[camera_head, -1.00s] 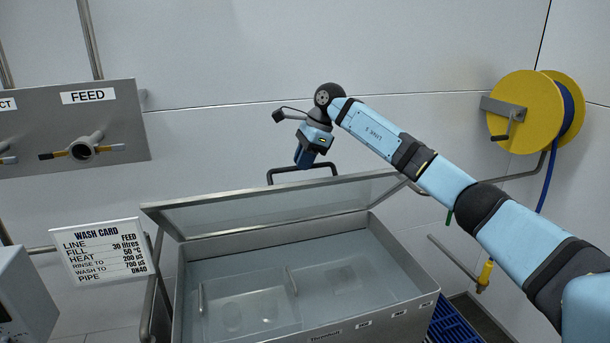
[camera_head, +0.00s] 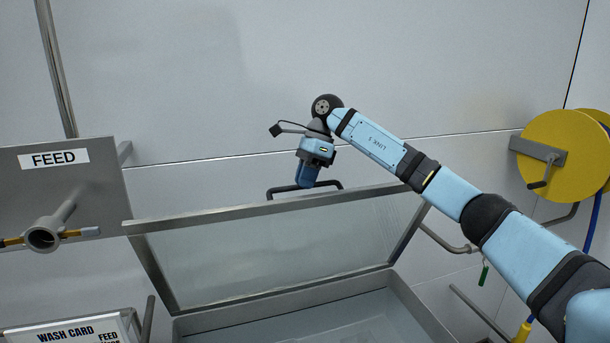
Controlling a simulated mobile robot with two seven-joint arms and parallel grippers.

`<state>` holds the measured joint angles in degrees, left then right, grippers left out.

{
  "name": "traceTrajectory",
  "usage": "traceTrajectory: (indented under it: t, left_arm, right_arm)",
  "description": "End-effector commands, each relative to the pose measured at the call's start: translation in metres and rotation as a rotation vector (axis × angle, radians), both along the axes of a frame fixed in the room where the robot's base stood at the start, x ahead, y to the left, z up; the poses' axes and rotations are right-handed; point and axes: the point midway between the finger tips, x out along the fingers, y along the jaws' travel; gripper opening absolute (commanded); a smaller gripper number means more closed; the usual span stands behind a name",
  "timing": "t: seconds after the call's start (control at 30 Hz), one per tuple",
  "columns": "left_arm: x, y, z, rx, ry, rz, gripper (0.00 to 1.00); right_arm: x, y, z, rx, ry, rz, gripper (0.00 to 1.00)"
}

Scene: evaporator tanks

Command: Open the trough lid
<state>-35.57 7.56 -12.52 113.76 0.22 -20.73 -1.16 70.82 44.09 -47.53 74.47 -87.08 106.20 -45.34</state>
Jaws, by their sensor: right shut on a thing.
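The trough lid (camera_head: 270,258) is a framed translucent panel, tilted up and standing open above the back of the steel trough (camera_head: 415,312). A dark bar handle (camera_head: 282,190) stands at the lid's upper edge. My right gripper (camera_head: 306,185) is at this handle and shut on it; the fingertips are largely hidden behind the gripper body. Only the back part of the trough's inside shows at the bottom of the view. My left gripper is not in view.
A steel panel marked FEED (camera_head: 90,190) with a pipe stub (camera_head: 50,232) is at the left. A wash card (camera_head: 75,332) stands below it. A yellow hose reel (camera_head: 565,155) hangs on the wall at the right. The wall above the lid is bare.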

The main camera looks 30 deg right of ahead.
Motion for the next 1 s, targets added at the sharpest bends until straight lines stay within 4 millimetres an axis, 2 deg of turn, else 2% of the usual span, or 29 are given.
traceTrajectory:
  t: [0.03, 0.57, 0.6, 0.67, 0.7, 1.0]
  left_arm:
    - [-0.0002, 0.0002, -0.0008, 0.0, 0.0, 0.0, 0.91]
    - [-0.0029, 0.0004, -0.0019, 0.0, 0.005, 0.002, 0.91]
    - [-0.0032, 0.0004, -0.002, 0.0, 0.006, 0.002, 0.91]
    - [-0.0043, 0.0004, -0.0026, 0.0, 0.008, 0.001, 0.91]
    - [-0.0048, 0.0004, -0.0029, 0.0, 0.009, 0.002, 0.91]
    - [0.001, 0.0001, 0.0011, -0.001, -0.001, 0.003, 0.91]
  right_arm:
    - [-0.0002, -0.0002, -0.0109, -0.007, 0.017, -0.006, 0.0]
    - [-0.0024, 0.0004, -0.0105, -0.006, 0.027, -0.005, 0.0]
    - [-0.0024, 0.0005, -0.0105, -0.005, 0.027, -0.005, 0.24]
    - [-0.0024, 0.0007, -0.0098, -0.005, 0.026, -0.004, 0.38]
    - [-0.0025, 0.0006, -0.0087, -0.004, 0.025, -0.004, 0.4]
    - [-0.0027, 0.0003, -0.0041, -0.001, 0.02, -0.003, 0.4]
